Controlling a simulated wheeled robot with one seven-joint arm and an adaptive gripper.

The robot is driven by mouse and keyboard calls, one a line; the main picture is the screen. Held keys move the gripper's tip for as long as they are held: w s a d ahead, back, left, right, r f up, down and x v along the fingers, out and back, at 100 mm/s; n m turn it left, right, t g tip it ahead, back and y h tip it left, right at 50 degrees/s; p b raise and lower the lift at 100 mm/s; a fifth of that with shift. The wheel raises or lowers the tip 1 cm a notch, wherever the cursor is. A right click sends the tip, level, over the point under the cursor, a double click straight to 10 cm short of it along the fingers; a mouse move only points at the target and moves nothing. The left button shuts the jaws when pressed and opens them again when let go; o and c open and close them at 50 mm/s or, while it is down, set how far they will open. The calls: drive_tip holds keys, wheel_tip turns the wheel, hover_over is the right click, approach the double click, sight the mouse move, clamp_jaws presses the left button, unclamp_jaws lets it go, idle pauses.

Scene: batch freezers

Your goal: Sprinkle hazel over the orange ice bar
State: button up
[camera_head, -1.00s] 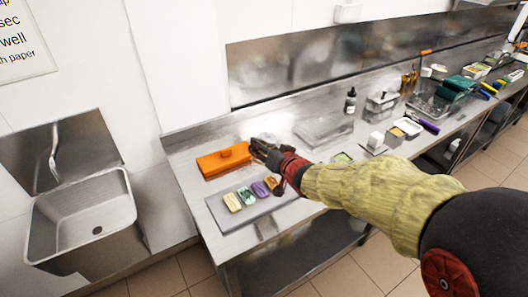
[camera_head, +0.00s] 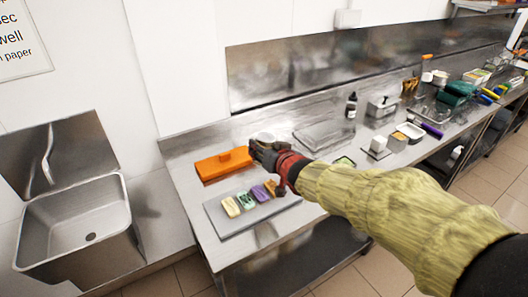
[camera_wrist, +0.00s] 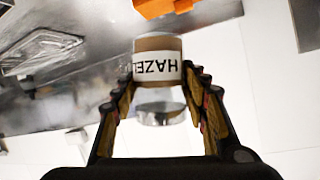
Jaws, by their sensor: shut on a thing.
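My gripper (camera_wrist: 163,100) is shut on a clear jar (camera_wrist: 158,64) with brown contents and a white label whose visible letters read HAZEL, upside down in the wrist view. A metallic rim shows at the jar's near end. In the head view my gripper (camera_head: 265,150) is above the bench, at the right end of an orange lidded box. The jar's tilt is hard to tell there. The orange ice bar (camera_head: 271,187) lies at the right end of a row on a grey tray (camera_head: 232,226), just below my gripper in the picture and partly hidden by it.
Cream (camera_head: 230,206), green (camera_head: 245,200) and purple (camera_head: 259,193) bars share the tray. The orange box (camera_head: 222,164) stands behind it. A clear-lidded container (camera_head: 323,134) and a dark bottle (camera_head: 351,105) stand further right. A sink (camera_head: 85,220) is at left.

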drive_tip(key=shift+r+n+h+b, duration=0.15)
drive_tip(key=shift+n+h+b, duration=0.35)
drive_tip(key=shift+b, duration=2.85)
drive_tip(key=shift+r+n+b, duration=0.25)
drive_tip(key=shift+n+b, duration=0.05)
drive_tip(key=shift+b, duration=1.35)
drive_tip(key=s+d, duration=0.2)
drive_tip(key=s, duration=0.5)
drive_tip(key=s+d, duration=0.3)
drive_tip(key=s, duration=0.4)
drive_tip(key=shift+s, duration=0.1)
